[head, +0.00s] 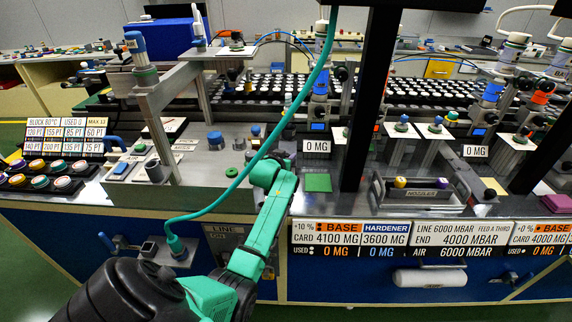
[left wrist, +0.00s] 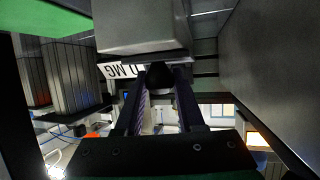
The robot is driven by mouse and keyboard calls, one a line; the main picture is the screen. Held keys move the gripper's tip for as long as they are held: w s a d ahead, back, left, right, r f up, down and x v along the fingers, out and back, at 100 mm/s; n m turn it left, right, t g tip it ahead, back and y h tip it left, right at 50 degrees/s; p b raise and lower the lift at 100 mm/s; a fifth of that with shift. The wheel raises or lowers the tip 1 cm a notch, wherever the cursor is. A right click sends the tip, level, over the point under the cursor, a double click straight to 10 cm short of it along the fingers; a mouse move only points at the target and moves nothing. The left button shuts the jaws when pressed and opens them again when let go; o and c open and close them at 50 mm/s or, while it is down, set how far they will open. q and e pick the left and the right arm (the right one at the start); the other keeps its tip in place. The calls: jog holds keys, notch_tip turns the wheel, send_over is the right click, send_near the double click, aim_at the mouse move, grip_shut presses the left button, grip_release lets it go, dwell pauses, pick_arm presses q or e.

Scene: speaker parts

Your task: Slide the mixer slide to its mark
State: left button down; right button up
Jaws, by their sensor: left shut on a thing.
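My left gripper (head: 284,158) reaches in at the middle of the bench, beside the 0 MG label. In the left wrist view my left gripper (left wrist: 159,92) has its two dark fingers closed around a black knob (left wrist: 158,74). The knob sits against a grey block (left wrist: 142,27), which looks like part of the mixer slide; I cannot tell for sure. In the head view the knob is hidden by my gripper. I cannot make out the slide's mark. My right gripper is not in view.
A 0 MG label (head: 317,146) and a green square pad (head: 318,182) are close to the right of my gripper. A dark upright post (head: 362,100) stands further right. A green hose (head: 290,115) hangs across the area. A nozzles tray (head: 423,195) sits at right.

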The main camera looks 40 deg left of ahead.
pick_arm(q)
jog(key=shift+r, duration=0.2)
jog(key=c, duration=0.6)
grip_release()
jog(key=shift+o, duration=0.5)
jog(key=shift+w+a+f, duration=0.1)
jog(key=shift+w+f, duration=0.05)
jog(key=shift+f, duration=0.05)
jog(key=v, duration=1.4)
jog(key=shift+s, duration=0.3)
